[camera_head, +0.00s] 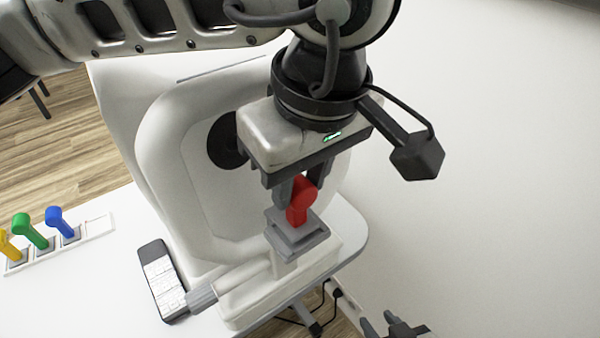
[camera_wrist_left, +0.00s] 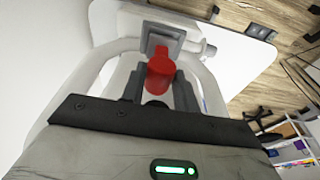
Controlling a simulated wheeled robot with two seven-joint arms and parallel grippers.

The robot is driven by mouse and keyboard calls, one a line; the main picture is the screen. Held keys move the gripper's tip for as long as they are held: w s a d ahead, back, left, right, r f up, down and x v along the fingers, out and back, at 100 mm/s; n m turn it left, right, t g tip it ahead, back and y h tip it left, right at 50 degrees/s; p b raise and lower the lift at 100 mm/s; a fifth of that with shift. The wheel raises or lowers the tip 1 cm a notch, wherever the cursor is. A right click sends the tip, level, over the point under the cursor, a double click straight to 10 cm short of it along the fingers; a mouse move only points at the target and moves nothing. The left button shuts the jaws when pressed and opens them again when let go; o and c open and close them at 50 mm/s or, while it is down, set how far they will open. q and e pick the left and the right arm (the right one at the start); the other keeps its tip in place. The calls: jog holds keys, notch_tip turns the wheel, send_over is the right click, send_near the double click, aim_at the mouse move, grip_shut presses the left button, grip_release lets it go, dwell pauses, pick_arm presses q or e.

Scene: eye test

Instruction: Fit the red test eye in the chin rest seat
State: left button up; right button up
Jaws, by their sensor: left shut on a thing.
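My left gripper (camera_head: 298,190) is shut on the red test eye (camera_head: 301,204) and points down over the chin rest seat. The chin rest seat (camera_head: 284,243) is a grey square block on the white machine's front. The lower end of the red test eye meets the seat in the picture; I cannot tell whether it is inside or just above. The left wrist view shows the red test eye (camera_wrist_left: 158,75) between the fingers, with the grey seat (camera_wrist_left: 171,32) beyond it.
The white eye test machine (camera_head: 165,150) stands on a white table. A rack (camera_head: 98,226) at the left holds yellow, green (camera_head: 33,231) and blue (camera_head: 60,222) test eyes, with one empty place. A dark handset with white keys (camera_head: 163,283) lies beside the machine.

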pick_arm(q)
jog(key=shift+s+b, duration=0.1)
jog(key=shift+b, duration=0.6)
dwell(1.0)
jog(key=shift+f+b, duration=0.65)
jog(key=shift+b, duration=0.2)
dwell(0.4)
jog(key=o, duration=0.8)
